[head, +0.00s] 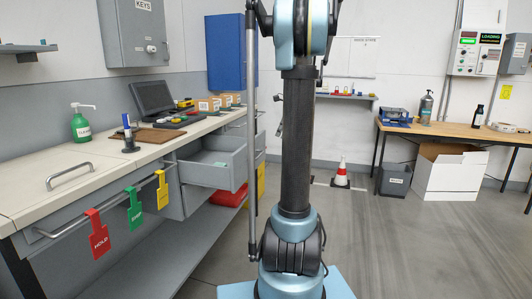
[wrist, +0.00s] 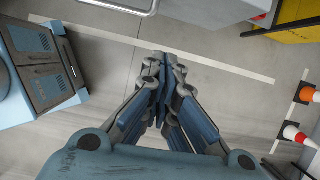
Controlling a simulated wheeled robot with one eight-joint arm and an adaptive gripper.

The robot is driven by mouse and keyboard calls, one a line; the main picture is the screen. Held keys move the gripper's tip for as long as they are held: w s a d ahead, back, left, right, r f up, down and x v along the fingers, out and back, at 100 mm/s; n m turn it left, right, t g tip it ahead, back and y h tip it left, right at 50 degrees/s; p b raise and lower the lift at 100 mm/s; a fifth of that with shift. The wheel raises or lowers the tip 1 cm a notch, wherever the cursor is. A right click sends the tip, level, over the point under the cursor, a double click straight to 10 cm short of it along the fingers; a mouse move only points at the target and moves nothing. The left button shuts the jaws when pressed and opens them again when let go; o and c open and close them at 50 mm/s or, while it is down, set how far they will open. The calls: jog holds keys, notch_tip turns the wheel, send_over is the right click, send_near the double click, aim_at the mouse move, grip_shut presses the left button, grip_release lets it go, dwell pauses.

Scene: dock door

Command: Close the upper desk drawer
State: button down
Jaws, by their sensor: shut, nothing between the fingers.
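The desk (head: 60,190) runs along the left wall in the head view. Its grey upper drawer (head: 238,168) stands pulled out towards the aisle, with its open top and inside showing. A small pale green item lies inside it. My gripper (wrist: 163,62) shows in the wrist view with its fingers together and nothing between them, above the grey floor. In the head view my arm stands right of the drawer, and my gripper cannot be made out there. A pale bar (wrist: 112,8) crosses the top edge of the wrist view; I cannot tell whether it belongs to the desk.
Red, green and yellow tags hang from the desk's front rail. A red bin (head: 230,193) sits below the drawer. An orange-and-white cone (head: 341,176) stands on the floor at the back. A white carton (head: 448,178) stands by the right table (head: 465,136). The floor between is clear.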

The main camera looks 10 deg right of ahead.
jog(key=w+a+f, duration=0.4)
jog(key=a+f, duration=0.2)
jog(key=f, duration=0.3)
jog(key=shift+w, duration=0.25)
jog(key=shift+f, duration=0.1)
dwell(0.4)
